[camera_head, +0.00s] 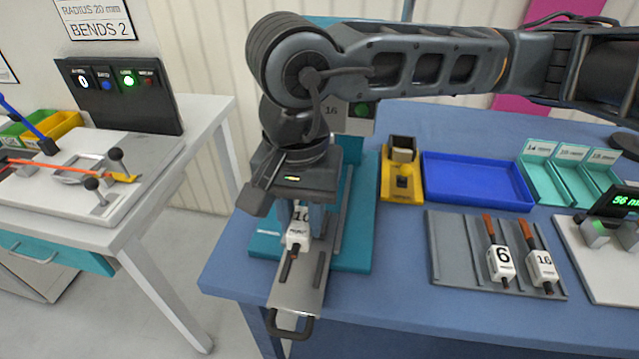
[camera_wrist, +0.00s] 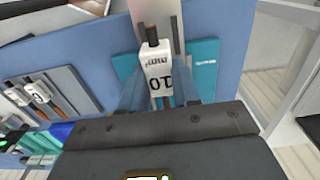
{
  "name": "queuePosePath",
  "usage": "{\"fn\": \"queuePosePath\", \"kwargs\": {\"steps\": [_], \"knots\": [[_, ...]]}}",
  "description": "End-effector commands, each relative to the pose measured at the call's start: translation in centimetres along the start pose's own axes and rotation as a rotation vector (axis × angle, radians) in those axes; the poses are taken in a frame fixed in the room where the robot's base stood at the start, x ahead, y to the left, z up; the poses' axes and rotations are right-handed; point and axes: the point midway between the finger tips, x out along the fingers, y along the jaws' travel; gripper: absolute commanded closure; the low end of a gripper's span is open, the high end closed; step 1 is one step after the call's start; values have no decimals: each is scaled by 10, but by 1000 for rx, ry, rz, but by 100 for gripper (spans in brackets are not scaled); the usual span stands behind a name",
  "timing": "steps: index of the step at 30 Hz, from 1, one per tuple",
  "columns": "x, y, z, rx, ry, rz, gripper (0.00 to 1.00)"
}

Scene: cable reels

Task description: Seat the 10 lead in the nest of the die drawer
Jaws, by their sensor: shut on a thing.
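The 10 lead (camera_head: 298,238) is a white block marked 10 with a dark end; it also shows in the wrist view (camera_wrist: 157,72). My gripper (camera_head: 300,212) points down over the die drawer and is shut on the 10 lead, with the blue fingers on either side of it in the wrist view (camera_wrist: 160,95). The die drawer (camera_head: 300,293) is a grey metal plate pulled out of the teal press (camera_head: 262,246), with a dark handle at its front. The lead is over or in the drawer; the nest is hidden, so I cannot tell whether it touches.
Leads marked 6 (camera_head: 501,262) and 16 (camera_head: 541,267) lie in a grey rack (camera_head: 449,262). A blue tray (camera_head: 478,182), a yellow fixture (camera_head: 402,184) and teal bins (camera_head: 568,170) stand behind. A white bench (camera_head: 130,215) is at the left, across a floor gap.

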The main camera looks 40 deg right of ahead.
Motion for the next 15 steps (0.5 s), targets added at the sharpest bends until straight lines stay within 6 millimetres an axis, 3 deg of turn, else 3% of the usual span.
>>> {"fn": "queuePosePath", "kwargs": {"steps": [15], "knots": [[43,-1,2,1,-1,-1,100]]}}
